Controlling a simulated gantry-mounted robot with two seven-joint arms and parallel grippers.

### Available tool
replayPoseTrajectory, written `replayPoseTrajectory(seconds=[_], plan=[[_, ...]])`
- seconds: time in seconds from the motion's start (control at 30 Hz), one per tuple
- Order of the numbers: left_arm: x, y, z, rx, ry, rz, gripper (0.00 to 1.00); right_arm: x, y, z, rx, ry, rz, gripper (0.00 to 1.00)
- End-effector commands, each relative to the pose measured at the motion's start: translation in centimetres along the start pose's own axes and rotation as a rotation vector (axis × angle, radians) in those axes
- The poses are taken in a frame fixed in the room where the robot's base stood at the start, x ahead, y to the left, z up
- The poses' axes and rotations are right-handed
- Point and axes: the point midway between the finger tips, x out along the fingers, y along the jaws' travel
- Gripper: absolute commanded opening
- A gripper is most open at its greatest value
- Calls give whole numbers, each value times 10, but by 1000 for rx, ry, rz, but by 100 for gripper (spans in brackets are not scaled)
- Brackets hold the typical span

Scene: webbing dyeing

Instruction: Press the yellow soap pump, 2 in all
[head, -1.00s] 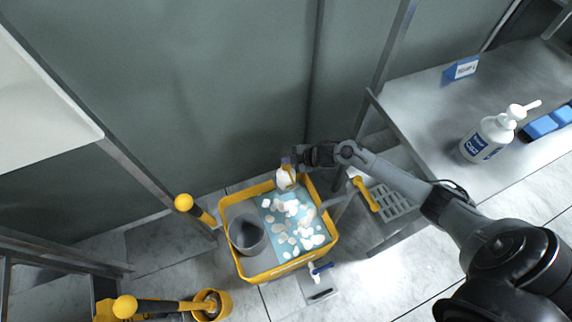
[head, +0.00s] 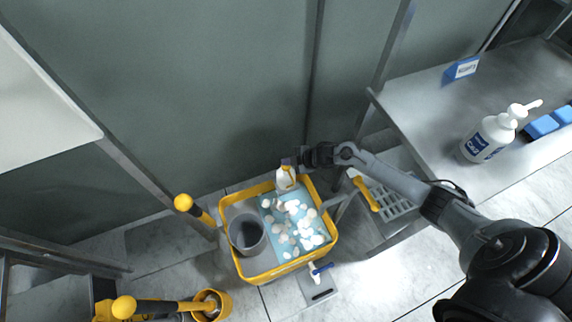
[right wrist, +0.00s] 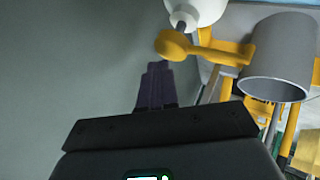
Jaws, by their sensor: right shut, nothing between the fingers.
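A white bottle with a yellow soap pump (head: 286,178) stands at the far edge of a yellow-rimmed basin in the head view. In the right wrist view the yellow pump head (right wrist: 176,45) points toward a grey cylinder, with part of the white bottle (right wrist: 198,10) at the top edge. My right gripper (head: 290,161) is shut and empty, close by the pump head at its upper right in the head view. In the right wrist view its dark fingers (right wrist: 155,82) end just short of the pump head; I cannot tell whether they touch. My left gripper is out of view.
The yellow basin (head: 331,238) holds a grey cylinder (head: 246,236) and several white pieces in blue liquid. A bench (head: 420,100) at right carries another white pump bottle (head: 485,140) and blue blocks. Yellow-knobbed levers (head: 184,203) stand left. A grey wall rises behind.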

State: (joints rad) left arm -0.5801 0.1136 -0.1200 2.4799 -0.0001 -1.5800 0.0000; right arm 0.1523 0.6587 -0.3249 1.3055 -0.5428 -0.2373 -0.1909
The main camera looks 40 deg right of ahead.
Motion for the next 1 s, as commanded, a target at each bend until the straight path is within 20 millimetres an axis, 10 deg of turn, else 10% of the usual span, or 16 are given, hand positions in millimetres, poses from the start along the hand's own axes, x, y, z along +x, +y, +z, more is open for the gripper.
replayPoseTrajectory(seconds=[1.0], plan=[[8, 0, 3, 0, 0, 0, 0, 9, -7, 7, 0, -1, -1, 0]])
